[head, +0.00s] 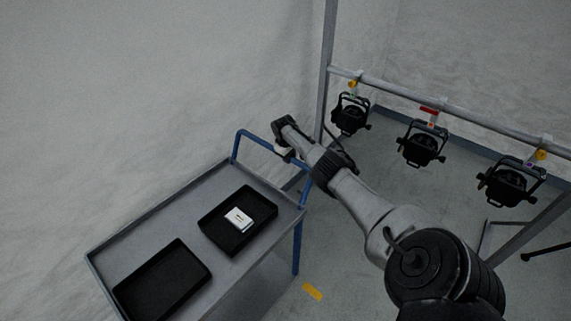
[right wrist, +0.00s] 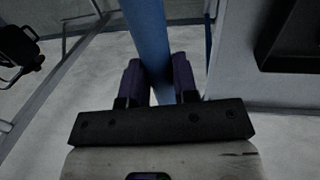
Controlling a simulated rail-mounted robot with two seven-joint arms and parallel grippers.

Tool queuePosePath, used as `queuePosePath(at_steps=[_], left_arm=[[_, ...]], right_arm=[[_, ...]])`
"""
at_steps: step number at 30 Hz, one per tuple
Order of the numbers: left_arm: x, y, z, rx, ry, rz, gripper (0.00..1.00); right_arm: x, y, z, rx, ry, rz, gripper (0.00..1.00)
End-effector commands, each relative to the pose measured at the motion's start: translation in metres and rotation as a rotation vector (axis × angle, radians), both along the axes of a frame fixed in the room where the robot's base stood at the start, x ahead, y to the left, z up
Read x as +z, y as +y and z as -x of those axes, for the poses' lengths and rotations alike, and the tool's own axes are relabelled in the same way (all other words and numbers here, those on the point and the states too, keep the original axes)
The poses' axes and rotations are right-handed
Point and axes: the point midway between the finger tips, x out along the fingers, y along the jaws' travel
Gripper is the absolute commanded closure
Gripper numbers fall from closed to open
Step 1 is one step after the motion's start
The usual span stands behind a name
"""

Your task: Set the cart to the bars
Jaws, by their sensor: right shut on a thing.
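The grey cart (head: 150,213) stands at the left with a blue handle (head: 256,140) at its far end. My right arm reaches across to that handle, and my right gripper (head: 284,152) is at its upper bar, partly hidden by the wrist. In the right wrist view, the two purple-padded fingers of my right gripper (right wrist: 159,82) are shut on the blue handle bar (right wrist: 147,30), one on each side. A yellow bar mark (head: 312,291) lies on the floor right of the cart. My left gripper is not in view.
Two black trays, a near one (head: 163,283) and a far one (head: 262,205), lie on the cart; a white box (head: 238,218) is in the far one. Three black par cans (head: 421,147) hang from a horizontal pipe (head: 460,120) at right. A pale wall (head: 110,100) runs beside the cart.

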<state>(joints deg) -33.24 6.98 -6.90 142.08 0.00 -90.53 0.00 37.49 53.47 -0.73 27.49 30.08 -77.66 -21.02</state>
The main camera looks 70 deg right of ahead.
Motion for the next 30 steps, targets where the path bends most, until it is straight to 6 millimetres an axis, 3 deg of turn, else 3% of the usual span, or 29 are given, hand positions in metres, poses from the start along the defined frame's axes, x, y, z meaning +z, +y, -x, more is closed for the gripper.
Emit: queuePosePath(at_steps=[15,16,23,30], left_arm=[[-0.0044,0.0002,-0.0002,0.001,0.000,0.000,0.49],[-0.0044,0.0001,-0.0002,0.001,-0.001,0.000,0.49],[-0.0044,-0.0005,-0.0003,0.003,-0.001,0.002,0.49],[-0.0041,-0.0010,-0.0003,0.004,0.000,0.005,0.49]], right_arm=[[0.0019,-0.0059,0.0027,-0.001,0.001,0.002,1.00],[0.0019,-0.0059,0.0027,-0.001,0.001,0.002,0.72],[0.0012,-0.0052,0.0022,-0.001,0.000,0.001,0.50],[0.0012,-0.0047,0.0019,0.000,0.000,0.001,0.48]])
